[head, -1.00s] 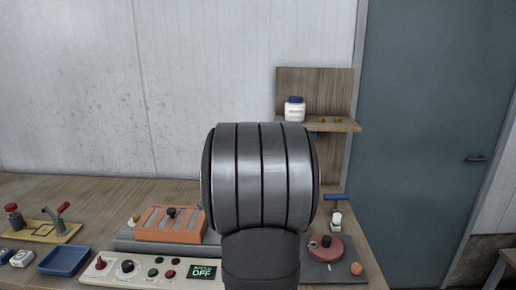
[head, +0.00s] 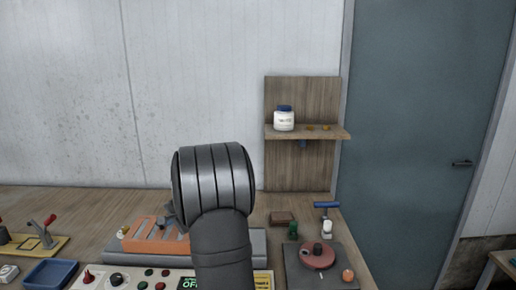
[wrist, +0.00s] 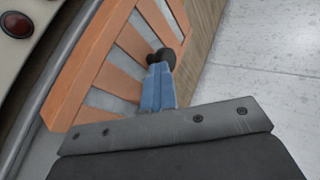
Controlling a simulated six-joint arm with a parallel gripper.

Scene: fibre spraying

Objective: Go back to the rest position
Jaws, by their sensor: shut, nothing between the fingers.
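My gripper shows in the wrist view (wrist: 158,88) as narrow blue fingers, shut together with nothing between them. The black knob (wrist: 160,58) of the orange slotted plate (wrist: 95,85) appears just beyond the fingertips; I cannot tell whether they touch. In the head view the orange slotted plate (head: 150,246) lies on a grey base on the bench, partly hidden behind my arm. My arm's rounded grey link fills the middle of that view and hides most of my gripper.
A control panel (head: 135,279) with knobs and buttons is at the front. A blue tray (head: 50,273) is at left. A red round fixture (head: 317,257) stands at right. A wooden shelf (head: 335,133) holds a white jar (head: 284,120). The bench's back left is clear.

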